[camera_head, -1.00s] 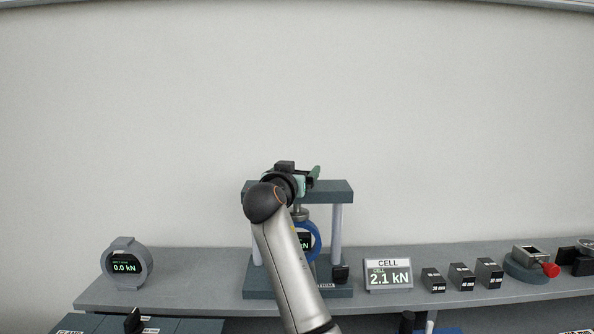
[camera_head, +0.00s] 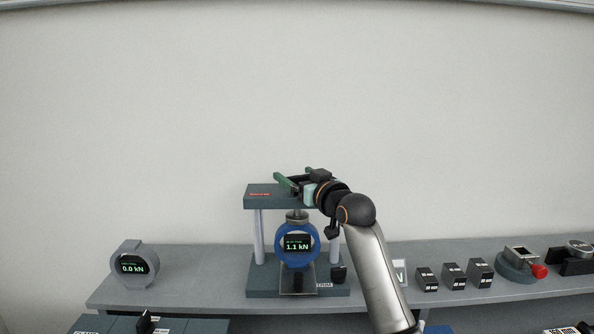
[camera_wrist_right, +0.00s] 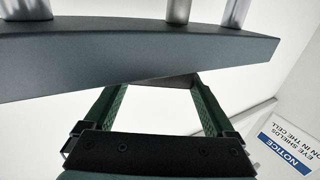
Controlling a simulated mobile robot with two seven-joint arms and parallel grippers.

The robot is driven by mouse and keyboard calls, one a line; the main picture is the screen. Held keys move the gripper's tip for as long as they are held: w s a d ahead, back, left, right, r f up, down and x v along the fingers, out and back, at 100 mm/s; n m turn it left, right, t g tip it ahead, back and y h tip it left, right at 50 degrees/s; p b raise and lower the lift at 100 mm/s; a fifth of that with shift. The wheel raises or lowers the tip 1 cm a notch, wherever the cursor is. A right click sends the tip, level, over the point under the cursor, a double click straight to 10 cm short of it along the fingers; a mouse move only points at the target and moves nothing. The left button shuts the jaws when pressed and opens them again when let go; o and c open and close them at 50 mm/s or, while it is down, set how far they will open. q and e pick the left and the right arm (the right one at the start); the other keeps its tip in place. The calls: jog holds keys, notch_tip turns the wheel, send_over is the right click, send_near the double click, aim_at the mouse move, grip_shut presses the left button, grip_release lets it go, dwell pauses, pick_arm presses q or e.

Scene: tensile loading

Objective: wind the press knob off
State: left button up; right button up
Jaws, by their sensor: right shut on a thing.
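The press (camera_head: 256,196) is a dark frame with pale columns; its top beam also shows in the right wrist view (camera_wrist_right: 130,48). A blue ring with a display (camera_head: 296,243) reading 1.1 kN stands inside it, below a metal screw end (camera_head: 297,216). My right gripper (camera_head: 293,176) is over the beam, its green fingers shut on the press knob, which is mostly hidden by the fingers. In the wrist view a dark grey piece, perhaps the knob (camera_wrist_right: 165,82), shows between the fingertips. My left gripper is not in view.
A round gauge (camera_head: 133,265) reading 0.0 kN stands at the left of the bench. Several dark blocks (camera_head: 454,277) and a round fixture with a red knob (camera_head: 520,263) stand to the right.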

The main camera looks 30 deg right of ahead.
jog(key=shift+f+n+y, duration=0.15)
jog(key=shift+n+y, duration=0.45)
jog(key=shift+y, duration=0.6)
jog(key=o, duration=1.1)
jog(key=shift+c, duration=0.2)
jog(key=shift+s, duration=0.15)
jog(key=s+d+b, duration=0.2)
jog(key=s, duration=1)
jog(key=shift+b, duration=0.4)
